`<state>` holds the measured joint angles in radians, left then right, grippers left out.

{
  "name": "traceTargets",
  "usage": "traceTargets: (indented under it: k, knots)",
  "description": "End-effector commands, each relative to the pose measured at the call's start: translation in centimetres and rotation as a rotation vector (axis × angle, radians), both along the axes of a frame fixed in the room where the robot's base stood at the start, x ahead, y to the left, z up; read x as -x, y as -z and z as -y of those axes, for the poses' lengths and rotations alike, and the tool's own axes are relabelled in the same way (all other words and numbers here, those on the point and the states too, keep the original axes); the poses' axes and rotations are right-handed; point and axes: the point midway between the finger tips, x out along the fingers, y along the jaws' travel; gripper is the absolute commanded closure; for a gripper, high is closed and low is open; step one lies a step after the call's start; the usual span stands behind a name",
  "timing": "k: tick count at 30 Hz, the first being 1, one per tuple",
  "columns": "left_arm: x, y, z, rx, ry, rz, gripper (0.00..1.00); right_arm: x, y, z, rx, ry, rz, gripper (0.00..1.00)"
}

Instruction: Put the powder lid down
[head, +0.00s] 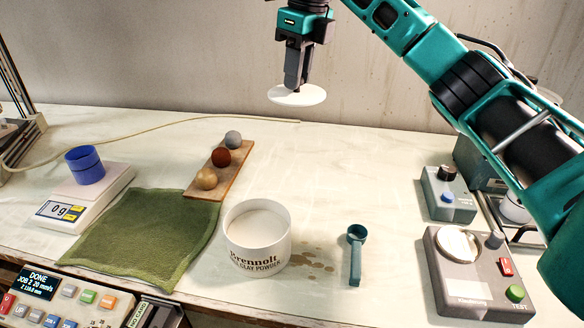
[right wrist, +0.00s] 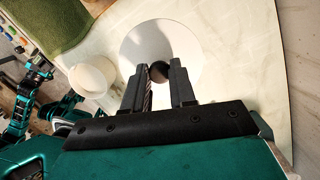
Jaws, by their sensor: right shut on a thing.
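The powder lid (head: 312,95) is a white disc held up above the back of the table; it also fills the middle of the right wrist view (right wrist: 190,40). My right gripper (head: 295,85) is shut on the lid's dark knob (right wrist: 159,71), with the disc below the fingertips. The white clay powder tub (head: 257,245) stands open on the table, full of pale powder, nearer to me than the lid. My left gripper is not in the head view.
A green cloth (head: 150,235), a scale (head: 85,200) with a blue cup (head: 84,165), and a wooden board (head: 236,165) with three balls lie left. A teal scoop (head: 356,255) lies right of the tub. Devices (head: 470,275) stand right. The back middle table is clear.

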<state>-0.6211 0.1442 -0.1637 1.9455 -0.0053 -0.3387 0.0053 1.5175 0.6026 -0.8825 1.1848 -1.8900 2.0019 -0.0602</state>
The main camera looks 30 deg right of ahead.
Motion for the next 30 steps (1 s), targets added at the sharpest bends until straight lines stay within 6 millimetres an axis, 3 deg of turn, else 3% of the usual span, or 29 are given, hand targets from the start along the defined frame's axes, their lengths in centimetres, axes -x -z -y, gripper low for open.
traceTargets:
  k: [3,15,25,30]
  knots:
    - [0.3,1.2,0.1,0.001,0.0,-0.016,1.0,0.1,3.2,0.0,0.0,0.0,-0.007,1.0]
    - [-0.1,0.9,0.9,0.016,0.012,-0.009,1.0,0.1,13.1,0.0,-0.001,0.0,-0.005,1.0]
    - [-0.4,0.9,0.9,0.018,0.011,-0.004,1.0,0.1,16.0,0.0,0.0,-0.001,-0.001,1.0]
    - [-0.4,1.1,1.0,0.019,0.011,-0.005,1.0,0.1,18.7,0.0,-0.001,-0.001,-0.004,1.0]
